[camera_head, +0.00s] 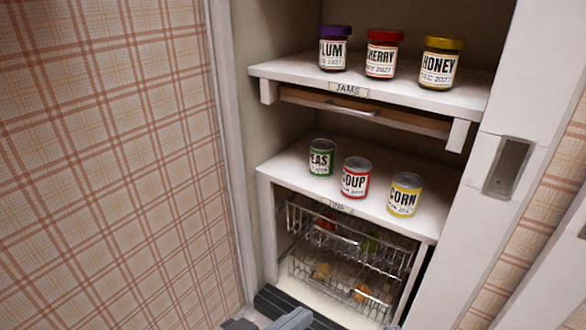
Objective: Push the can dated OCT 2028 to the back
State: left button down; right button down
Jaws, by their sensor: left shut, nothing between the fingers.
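Three cans stand upright on the middle shelf (283,167). The green peas can (321,158) is at the left, a little farther back from the front edge. The red soup can (356,178) is in the middle and the yellow corn can (404,195) at the right, both near the front edge. All three stand apart. Their date lines are too small to read surely, so I cannot tell which says OCT 2028. My left gripper (292,318) shows only in part at the bottom edge, shut and empty, well below the cans. My right gripper is not in view.
The upper shelf (266,70), labelled JAMS, holds plum (334,50), cherry (382,55) and honey (440,64) jars, with a drawer (350,108) beneath. A wire basket (350,270) is under the cans. Bare shelf shows behind the cans. A white door (470,200) stands at the right.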

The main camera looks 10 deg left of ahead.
aim_at(322, 150)
jog(key=u, duration=0.1)
jog(key=i, duration=0.85)
jog(key=u, duration=1.65)
